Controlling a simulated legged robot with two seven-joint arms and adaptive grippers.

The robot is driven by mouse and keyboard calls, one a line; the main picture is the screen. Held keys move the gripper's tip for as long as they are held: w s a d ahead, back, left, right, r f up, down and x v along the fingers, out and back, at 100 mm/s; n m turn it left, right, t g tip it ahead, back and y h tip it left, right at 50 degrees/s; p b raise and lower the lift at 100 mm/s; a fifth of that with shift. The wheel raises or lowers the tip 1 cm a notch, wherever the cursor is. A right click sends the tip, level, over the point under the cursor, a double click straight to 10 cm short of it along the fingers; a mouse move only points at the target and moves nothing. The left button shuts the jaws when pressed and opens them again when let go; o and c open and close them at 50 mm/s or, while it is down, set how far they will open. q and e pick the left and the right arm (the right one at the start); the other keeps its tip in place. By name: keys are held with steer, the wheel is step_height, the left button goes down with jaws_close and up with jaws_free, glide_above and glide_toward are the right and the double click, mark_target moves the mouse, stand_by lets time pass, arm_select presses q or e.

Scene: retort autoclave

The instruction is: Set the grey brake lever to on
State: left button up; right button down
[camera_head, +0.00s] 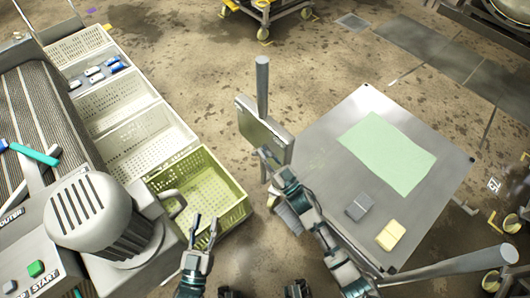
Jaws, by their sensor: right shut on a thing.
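I cannot pick out the grey brake lever for certain. A tall grey post (262,85) stands at the left corner of the metal cart (335,130), and a similar grey post (450,267) rises at its lower right. My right gripper (270,158) is at the lower edge of a flat grey-olive box (262,125), shut on it as far as I can see. Its fingertips are partly hidden. The box overlaps the left post. My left gripper (204,230) is open and empty, fingers apart, near the yellow-green crate.
The cart top holds a green cloth (385,152), a grey block (359,206) and a yellow block (390,235). Crates, including the yellow-green one (238,212), line the conveyor (45,110) on the left. A grey motor (90,215) stands lower left. Floor beyond the cart is open.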

steer(key=shift+r, duration=0.15)
steer(key=p, duration=0.2)
steer(key=r+p, duration=0.1)
steer(key=p, duration=0.1)
steer(key=shift+w+a+g+h, duration=0.2)
steer(key=shift+w+g+h, duration=0.1)
steer(key=shift+w+g, duration=0.1)
steer(key=w+r+g+h+p, duration=0.1)
steer(key=p, duration=0.4)
steer(key=shift+a+r+g+p, duration=0.15)
steer(key=shift+a+g+p, duration=0.25)
steer(key=shift+w+a+f+g+h+p, duration=0.2)
steer(key=shift+w+f+g+h+p, duration=0.15)
steer(key=shift+p, duration=0.75)
arm_select(q)
steer(key=s+a+f+g+y, duration=0.2)
steer(key=s+f+g, duration=0.6)
steer(key=f, duration=0.4)
steer(key=s+a+f+g+y, duration=0.2)
steer(key=s+a+f+g, duration=0.3)
steer(key=s+f+g, duration=0.4)
step_height(320, 180, down, 3)
steer(key=shift+g+y, duration=0.3)
steer(key=shift+y, duration=0.1)
steer(key=shift+a, duration=0.1)
arm_select(e)
steer(key=c, duration=1.1)
jaws_free()
steer(key=shift+s+f, duration=0.1)
